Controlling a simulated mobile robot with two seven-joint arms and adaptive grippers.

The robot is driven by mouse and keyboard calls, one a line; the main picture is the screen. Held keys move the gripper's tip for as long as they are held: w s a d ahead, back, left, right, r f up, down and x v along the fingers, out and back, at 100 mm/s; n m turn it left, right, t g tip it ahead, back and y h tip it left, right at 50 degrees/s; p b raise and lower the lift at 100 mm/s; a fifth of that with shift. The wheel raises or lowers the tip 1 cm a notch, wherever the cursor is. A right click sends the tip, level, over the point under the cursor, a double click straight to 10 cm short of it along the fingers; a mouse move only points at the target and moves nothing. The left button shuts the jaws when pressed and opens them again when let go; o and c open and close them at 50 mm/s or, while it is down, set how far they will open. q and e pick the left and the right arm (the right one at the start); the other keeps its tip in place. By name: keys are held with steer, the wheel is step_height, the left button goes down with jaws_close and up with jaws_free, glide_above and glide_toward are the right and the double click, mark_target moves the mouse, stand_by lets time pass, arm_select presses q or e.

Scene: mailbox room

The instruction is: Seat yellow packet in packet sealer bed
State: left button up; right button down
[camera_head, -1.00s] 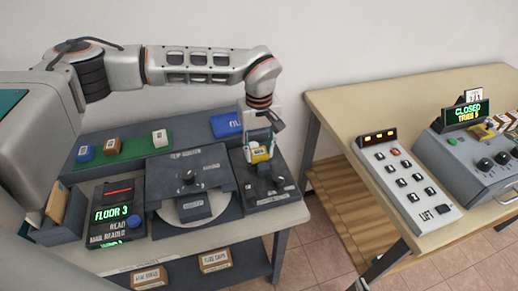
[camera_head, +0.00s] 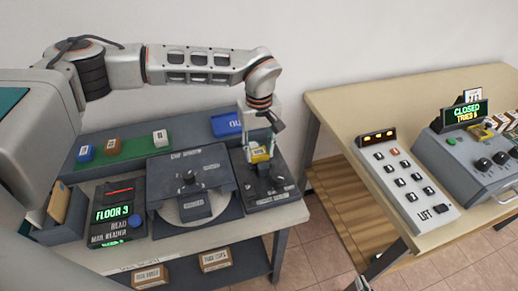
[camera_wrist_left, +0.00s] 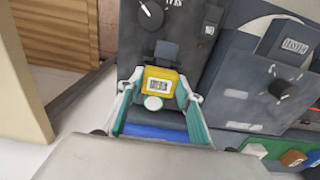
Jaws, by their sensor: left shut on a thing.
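The yellow packet (camera_head: 258,155) has a white label and sits between the fingers of my left gripper (camera_head: 259,153). In the left wrist view the packet (camera_wrist_left: 159,85) shows its label with dark print and a white round spot below it, with a teal-lined finger (camera_wrist_left: 124,107) on each side. The left gripper is shut on it over the packet sealer (camera_head: 270,188), the dark grey device with a black knob at the right end of the left table. I cannot tell whether the packet touches the sealer's bed, which is partly hidden.
A dark device with a round plate (camera_head: 190,190) stands left of the sealer. A reader showing FLOOR 3 (camera_head: 117,213) is further left. A green strip (camera_head: 125,149) holds several blocks. A second table (camera_head: 335,103) stands right, past a gap.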

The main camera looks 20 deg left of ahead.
arm_select(q)
steer(key=shift+f, duration=0.2)
stand_by(0.5)
steer(key=shift+f, duration=0.35)
steer(key=shift+f+b, duration=0.45)
steer(key=o, duration=1.2)
steer(key=shift+o, duration=1.1)
steer(key=shift+r, duration=0.1)
